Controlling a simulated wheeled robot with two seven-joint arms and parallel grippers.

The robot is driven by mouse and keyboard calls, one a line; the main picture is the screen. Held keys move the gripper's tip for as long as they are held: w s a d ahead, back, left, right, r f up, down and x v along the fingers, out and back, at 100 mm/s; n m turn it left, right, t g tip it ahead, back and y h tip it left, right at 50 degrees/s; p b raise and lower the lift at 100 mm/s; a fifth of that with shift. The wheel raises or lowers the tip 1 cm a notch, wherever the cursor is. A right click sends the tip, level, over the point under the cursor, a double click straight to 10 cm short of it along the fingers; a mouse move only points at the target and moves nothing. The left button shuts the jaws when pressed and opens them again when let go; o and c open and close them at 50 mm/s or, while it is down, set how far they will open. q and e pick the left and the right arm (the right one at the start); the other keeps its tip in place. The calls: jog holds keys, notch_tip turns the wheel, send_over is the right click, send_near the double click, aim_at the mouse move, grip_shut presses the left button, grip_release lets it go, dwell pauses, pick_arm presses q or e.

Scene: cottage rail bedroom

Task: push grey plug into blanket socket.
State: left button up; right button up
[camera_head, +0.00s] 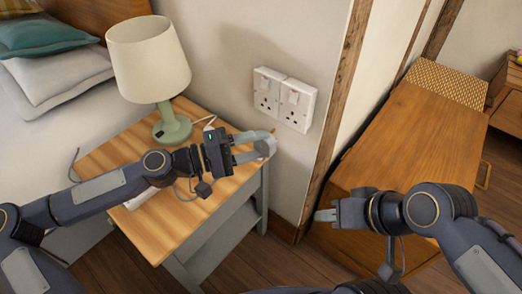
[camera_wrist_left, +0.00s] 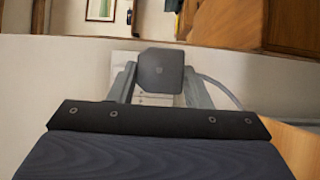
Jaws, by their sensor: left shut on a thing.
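The grey plug (camera_wrist_left: 160,71) is between the fingers of my left gripper (camera_head: 258,147). In the left wrist view its flat back faces the camera, and the left gripper's fingers (camera_wrist_left: 158,88) close on its sides. The white double wall socket (camera_head: 285,98) is on the wall above and right of the nightstand. In the head view the plug (camera_head: 265,146) is lower than the socket plate and apart from it. In the left wrist view the socket (camera_wrist_left: 127,72) is partly hidden behind the plug and fingers. My right gripper (camera_head: 326,215) is over the floor by the wooden cabinet; its finger gap is unclear.
The wooden nightstand (camera_head: 105,150) bears a green lamp (camera_head: 172,127) with a cream shade and a white item (camera_head: 140,197) partly under my left arm. A wooden post (camera_head: 343,90) stands right of the socket. A wooden cabinet (camera_head: 415,130) is at right, a bed (camera_head: 30,140) at left.

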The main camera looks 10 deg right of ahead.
pick_arm(q)
jog(key=shift+w+a, duration=0.1)
jog(key=shift+w+d, duration=0.9)
jog(key=shift+d, duration=0.25)
jog(key=shift+w+d, duration=0.85)
jog(key=shift+d, duration=0.3)
jog(key=shift+w+d+b, duration=0.6)
jog(key=shift+w+d, duration=0.5)
jog(key=shift+d, duration=0.3)
dwell(0.8)
jog(key=o, duration=0.9)
jog(key=a+p, duration=0.1)
jog(key=a, duration=0.6)
jog(key=shift+s+a, duration=0.35)
